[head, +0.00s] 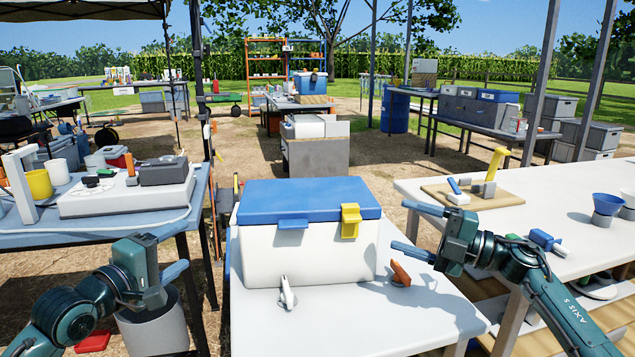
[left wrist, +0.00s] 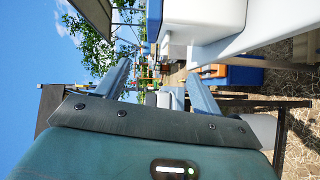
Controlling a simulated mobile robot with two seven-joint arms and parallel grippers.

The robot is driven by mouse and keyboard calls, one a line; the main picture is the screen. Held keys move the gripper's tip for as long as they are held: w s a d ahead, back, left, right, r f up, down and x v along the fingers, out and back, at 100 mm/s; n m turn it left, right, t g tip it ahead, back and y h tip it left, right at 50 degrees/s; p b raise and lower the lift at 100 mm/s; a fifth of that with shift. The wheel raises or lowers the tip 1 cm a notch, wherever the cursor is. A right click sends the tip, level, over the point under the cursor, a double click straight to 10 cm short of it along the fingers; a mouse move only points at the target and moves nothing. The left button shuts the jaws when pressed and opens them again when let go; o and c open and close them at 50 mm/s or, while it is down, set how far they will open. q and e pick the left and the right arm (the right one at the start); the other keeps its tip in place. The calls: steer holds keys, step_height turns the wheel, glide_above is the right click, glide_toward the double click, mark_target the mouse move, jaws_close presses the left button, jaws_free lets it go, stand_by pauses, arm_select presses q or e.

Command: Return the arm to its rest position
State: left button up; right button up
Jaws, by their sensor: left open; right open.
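My left gripper (head: 172,262) is low at the left in the head view, in front of the gap between the left table and the cooler table. It is open and empty; its two fingers (left wrist: 160,88) stand apart with nothing between them in the left wrist view. My right gripper (head: 415,228) is open and empty, to the right of the cooler, with its fingers pointing left over the gap by the right table. A white cooler (head: 308,255) with a closed blue lid and a yellow latch stands on the white middle table (head: 365,322).
An orange piece (head: 399,273) and a small metal clip (head: 287,292) lie near the cooler. The left table (head: 60,238) holds a white box and cups. A grey bucket (head: 155,328) is below my left gripper.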

arm_select(q)
steer(key=s+d+f+m+g+y+p, duration=0.1)
steer(key=s+d+m+g+p, duration=0.1)
steer(key=s+m+p, duration=0.3)
steer(key=s+d+f+m+g+y+p, duration=0.1)
steer(key=s+d+m+p, duration=0.4)
steer(key=s+p, duration=0.8)
steer(key=s+d+f+m+g+y+p, duration=0.1)
steer(key=s+d+m+g+p, duration=0.1)
steer(key=s+m+p, duration=0.3)
steer(key=s+d+p, duration=0.1)
steer(key=s+p, duration=0.3)
steer(key=p, duration=0.1)
steer(key=shift+s+d+f+g, duration=0.15)
steer(key=shift+d+f+g, duration=0.05)
steer(key=shift+d+g, duration=0.15)
arm_select(e)
steer(key=s+a+f+m+t+h, duration=0.1)
steer(key=s+f+m+h, duration=0.1)
steer(key=s+m+h, duration=0.5)
steer(key=s+a+f+m+t+h, duration=0.1)
steer(key=s+f+m+h, duration=0.2)
steer(key=s+m, duration=1.6)
steer(key=s+h, duration=0.4)
steer(key=s, duration=0.1)
steer(key=shift+s+a+f+m+t, duration=0.2)
steer(key=shift+a+f+m+t, duration=0.1)
steer(key=shift+a+m, duration=0.1)
